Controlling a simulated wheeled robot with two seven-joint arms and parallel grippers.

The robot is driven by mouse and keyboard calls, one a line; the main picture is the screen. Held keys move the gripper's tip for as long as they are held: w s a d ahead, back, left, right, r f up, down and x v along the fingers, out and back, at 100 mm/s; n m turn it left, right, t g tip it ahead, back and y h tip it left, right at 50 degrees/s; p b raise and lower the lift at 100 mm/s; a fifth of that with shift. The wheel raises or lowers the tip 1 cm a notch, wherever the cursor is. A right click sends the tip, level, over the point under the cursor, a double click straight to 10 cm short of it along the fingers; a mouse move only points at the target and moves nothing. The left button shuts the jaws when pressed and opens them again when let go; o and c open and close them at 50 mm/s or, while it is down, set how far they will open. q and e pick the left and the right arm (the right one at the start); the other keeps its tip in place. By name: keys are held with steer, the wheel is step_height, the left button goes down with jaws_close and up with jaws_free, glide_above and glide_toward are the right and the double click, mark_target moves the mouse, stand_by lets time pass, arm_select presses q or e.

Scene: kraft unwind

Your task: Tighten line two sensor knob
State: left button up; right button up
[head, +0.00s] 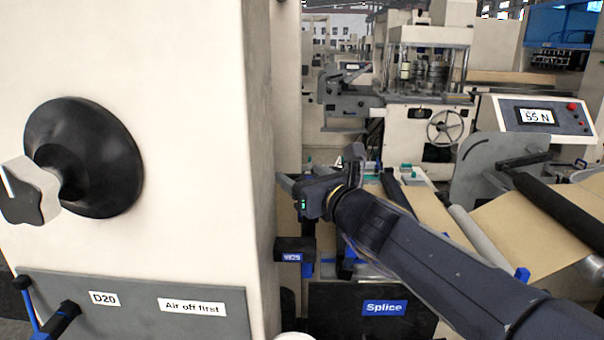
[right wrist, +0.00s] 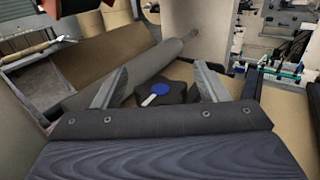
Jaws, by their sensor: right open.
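In the right wrist view, a dark star-shaped knob (right wrist: 178,93) with a blue round cap and a white mark sits between the two fingers of my right gripper (right wrist: 161,70). The fingers are spread, with a visible gap on each side of the knob. In the head view, my right gripper (head: 292,187) is beside the edge of the cream machine column, above a small blue label. The knob between the fingers cannot be made out there. My left gripper is not in view.
The cream column (head: 200,120) fills the left, with a grey-handled knob (head: 32,190) on a black round flange (head: 105,160). A plate below reads "D20" and "Air off first". A display (head: 537,116) reads "55 N" at right, above kraft web (head: 535,225) and rollers.

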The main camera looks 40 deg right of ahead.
steer(key=s+p, duration=0.1)
steer(key=s, duration=0.6)
steer(key=shift+a+p, duration=0.4)
